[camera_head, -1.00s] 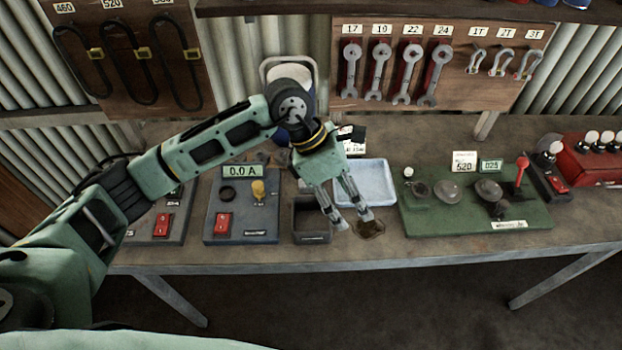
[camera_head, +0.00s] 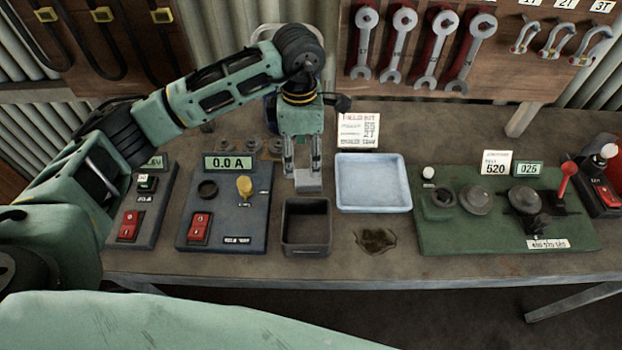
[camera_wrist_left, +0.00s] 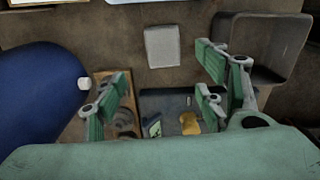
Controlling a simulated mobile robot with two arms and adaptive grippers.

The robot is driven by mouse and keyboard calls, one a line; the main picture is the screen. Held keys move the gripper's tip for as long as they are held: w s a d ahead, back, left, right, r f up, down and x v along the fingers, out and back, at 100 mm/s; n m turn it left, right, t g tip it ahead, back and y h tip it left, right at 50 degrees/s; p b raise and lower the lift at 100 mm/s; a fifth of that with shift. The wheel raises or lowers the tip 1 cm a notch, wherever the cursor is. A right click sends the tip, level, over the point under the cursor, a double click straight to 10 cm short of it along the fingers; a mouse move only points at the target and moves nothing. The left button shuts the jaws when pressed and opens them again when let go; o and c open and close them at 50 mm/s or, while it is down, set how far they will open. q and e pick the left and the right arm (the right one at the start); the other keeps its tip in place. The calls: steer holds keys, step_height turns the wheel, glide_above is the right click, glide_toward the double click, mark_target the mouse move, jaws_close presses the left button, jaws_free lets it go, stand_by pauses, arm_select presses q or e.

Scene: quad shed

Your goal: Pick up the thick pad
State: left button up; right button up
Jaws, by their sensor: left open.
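A light grey rectangular block (camera_head: 308,181), which looks like the thick pad, lies on the bench behind a dark open bin. In the left wrist view it is a pale grey rectangle (camera_wrist_left: 162,47), apart from the fingers. My left gripper (camera_head: 303,168) points down with its fingers open, just above and behind the block. In the left wrist view the fingers (camera_wrist_left: 160,85) are spread wide with nothing between them. The block's back edge is partly hidden by the fingertips in the head view. My right gripper is not in view.
The dark bin (camera_head: 306,250) stands in front of the block. A pale blue tray (camera_head: 374,207) is to the right, a dark stain (camera_head: 375,240) before it. A control box (camera_head: 222,235) is left, a green station (camera_head: 500,245) right. A blue rounded object (camera_wrist_left: 40,95) shows in the left wrist view.

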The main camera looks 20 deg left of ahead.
mark_target(306, 177)
arm_select(q)
steer(key=shift+w+f, duration=0.3)
steer(key=shift+f, duration=0.2)
steer(key=shift+f+p, duration=0.35)
steer(key=shift+f, duration=0.05)
steer(key=shift+d+f, duration=0.1)
steer(key=shift+f, duration=0.3)
steer(key=shift+s+d+f+p, duration=0.1)
steer(key=shift+s+f+p, duration=0.2)
steer(key=shift+p, duration=0.25)
steer(key=shift+s+d+f+p, duration=0.2)
steer(key=shift+f+p, duration=0.3)
steer(key=shift+f, duration=0.05)
steer(key=shift+s+d+f+p, duration=0.15)
steer(key=shift+f+p, duration=0.3)
steer(key=shift+f, duration=0.1)
steer(key=shift+w+f, duration=0.2)
steer(key=shift+f, duration=1.2)
steer(key=c, duration=1.1)
steer(key=shift+c, duration=0.2)
